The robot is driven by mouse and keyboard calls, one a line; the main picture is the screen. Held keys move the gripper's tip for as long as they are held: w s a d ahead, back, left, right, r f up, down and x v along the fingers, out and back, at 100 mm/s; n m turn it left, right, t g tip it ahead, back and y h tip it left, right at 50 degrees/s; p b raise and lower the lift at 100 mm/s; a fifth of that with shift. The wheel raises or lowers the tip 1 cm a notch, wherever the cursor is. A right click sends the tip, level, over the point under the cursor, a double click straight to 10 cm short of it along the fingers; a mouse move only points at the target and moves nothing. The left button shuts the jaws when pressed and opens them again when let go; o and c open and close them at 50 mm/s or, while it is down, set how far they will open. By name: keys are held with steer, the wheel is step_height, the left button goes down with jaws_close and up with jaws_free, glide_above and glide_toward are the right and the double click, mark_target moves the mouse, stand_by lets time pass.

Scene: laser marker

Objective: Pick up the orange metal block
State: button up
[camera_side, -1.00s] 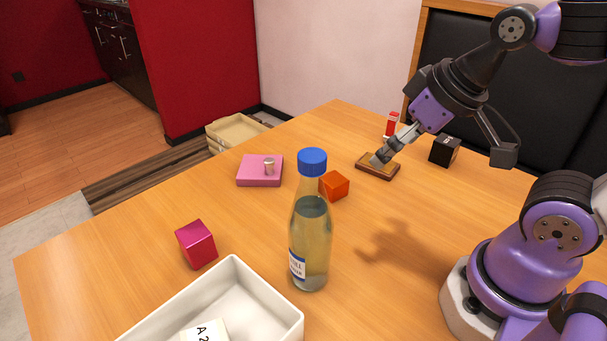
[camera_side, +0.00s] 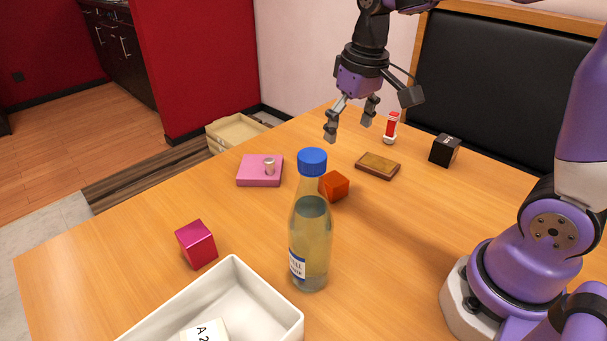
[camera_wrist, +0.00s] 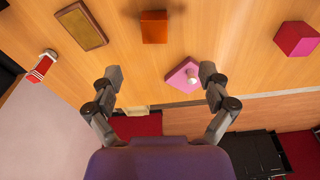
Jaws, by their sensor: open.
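The orange block (camera_side: 335,185) sits on the wooden table, just behind and to the right of the bottle, which covers a little of its left edge in the side view. In the wrist view the orange block (camera_wrist: 154,27) lies near the top, beyond my fingertips and between their lines. My gripper (camera_side: 350,120) is open and empty, fingers pointing down, raised above the table behind the block. Its two spread fingers also show in the wrist view (camera_wrist: 160,75).
A tall bottle with a blue cap (camera_side: 311,240) stands close to the block. Around it are a pink pad with a small peg (camera_side: 255,175), a brown board (camera_side: 378,166), a red-and-white item (camera_side: 391,128), a black cube (camera_side: 445,150), a magenta cube (camera_side: 197,245) and a white bin (camera_side: 262,288).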

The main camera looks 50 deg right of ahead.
steer(key=w+d+f+g, duration=0.2)
steer(key=w+f, duration=0.1)
steer(key=f, duration=0.1)
glide_above(332, 177)
steer(key=shift+m, duration=0.3)
steer(key=f, duration=0.4)
steer(key=shift+s+f, duration=0.25)
steer(key=shift+f, duration=0.1)
steer(key=f, duration=0.6)
steer(key=shift+w, duration=0.25)
steer(key=shift+r, duration=0.1)
steer(key=c, duration=1.4)
